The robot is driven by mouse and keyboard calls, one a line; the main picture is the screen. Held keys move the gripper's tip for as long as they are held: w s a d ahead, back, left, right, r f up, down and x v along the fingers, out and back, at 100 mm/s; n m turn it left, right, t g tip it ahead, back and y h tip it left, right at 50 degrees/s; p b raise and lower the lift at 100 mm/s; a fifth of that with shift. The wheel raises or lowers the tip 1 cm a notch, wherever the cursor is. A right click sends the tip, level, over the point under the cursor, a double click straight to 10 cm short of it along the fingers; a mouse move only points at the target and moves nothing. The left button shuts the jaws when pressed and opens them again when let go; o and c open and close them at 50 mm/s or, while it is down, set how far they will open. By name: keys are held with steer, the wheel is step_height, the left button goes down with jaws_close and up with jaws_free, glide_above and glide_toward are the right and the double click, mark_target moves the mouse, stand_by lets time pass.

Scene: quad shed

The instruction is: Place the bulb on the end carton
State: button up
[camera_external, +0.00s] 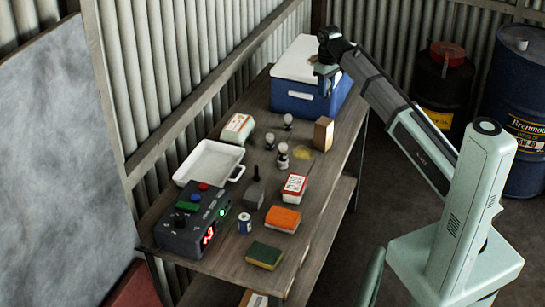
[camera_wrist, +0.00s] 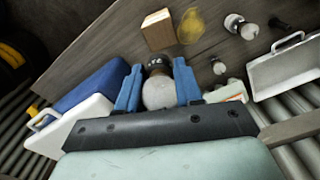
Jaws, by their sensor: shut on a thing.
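My gripper (camera_wrist: 157,76) is shut on a bulb (camera_wrist: 159,93) with a pale round globe and a dark collar. In the external view my gripper (camera_external: 326,80) is over the front right of the cooler, above the table; the bulb is hard to make out there. A brown carton (camera_external: 323,133) stands upright near the cooler; it also shows in the wrist view (camera_wrist: 158,30). A green-and-white carton (camera_external: 238,128) lies by the wall, and a red-and-white carton (camera_external: 294,185) lies nearer the front. I cannot tell which is the end carton.
A blue cooler (camera_external: 300,100) with a white lid fills the table's far end. Several small bulb-like items (camera_external: 282,155) stand mid-table near a yellow disc (camera_external: 301,153). A white tray (camera_external: 209,161), a control box (camera_external: 193,222), an orange sponge (camera_external: 283,218) and a green one (camera_external: 264,255) are nearer.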

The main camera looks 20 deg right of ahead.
mark_target(324, 121)
steer(key=shift+s+m, duration=0.1)
steer(key=shift+m, duration=0.3)
steer(key=shift+f, duration=5)
steer(key=shift+f, duration=0.15)
steer(key=o, duration=1)
steer(key=shift+o, duration=0.2)
step_height(324, 121, up, 12)
steer(key=shift+r, duration=0.2)
